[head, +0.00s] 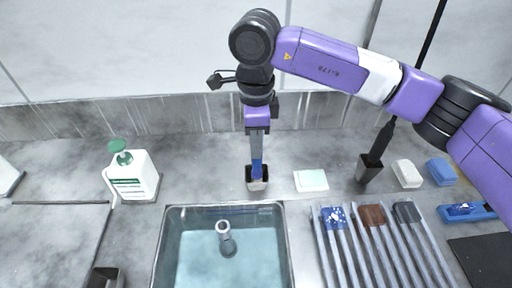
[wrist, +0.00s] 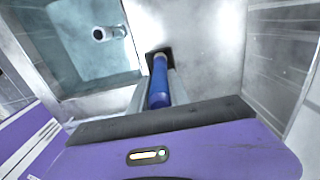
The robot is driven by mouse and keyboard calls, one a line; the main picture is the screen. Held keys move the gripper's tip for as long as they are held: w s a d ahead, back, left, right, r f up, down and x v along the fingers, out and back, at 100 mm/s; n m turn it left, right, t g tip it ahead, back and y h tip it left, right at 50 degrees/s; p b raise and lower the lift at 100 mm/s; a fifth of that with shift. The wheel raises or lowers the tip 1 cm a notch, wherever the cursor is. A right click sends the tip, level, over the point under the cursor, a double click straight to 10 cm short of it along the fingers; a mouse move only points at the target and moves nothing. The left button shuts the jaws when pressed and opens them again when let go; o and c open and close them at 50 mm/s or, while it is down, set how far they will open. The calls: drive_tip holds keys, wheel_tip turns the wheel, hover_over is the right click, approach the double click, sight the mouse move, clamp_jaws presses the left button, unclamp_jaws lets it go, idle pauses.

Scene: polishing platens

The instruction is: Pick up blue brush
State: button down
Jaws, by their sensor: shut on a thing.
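The blue brush (head: 257,169) stands upright in a small dark holder (head: 257,185) on the grey counter, behind the sink. In the wrist view its blue handle (wrist: 159,84) rises from the dark holder opening (wrist: 152,54) toward my gripper. My gripper (head: 257,153) points straight down and is shut on the top of the handle. The brush's lower end is hidden inside the holder.
A water-filled sink (head: 166,250) lies just in front. A white bottle with a green top (head: 133,178) stands left. Right are a pale pad (head: 311,180), a dark holder with a tall black rod (head: 369,170), white (head: 407,173) and blue (head: 441,171) blocks, and racked platens (head: 372,215).

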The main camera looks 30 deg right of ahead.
wheel_tip(320, 180, up, 19)
drive_tip(key=b, duration=0.1)
drive_tip(key=shift+r+b, duration=0.2)
drive_tip(key=shift+b, duration=0.1)
idle(2.0)
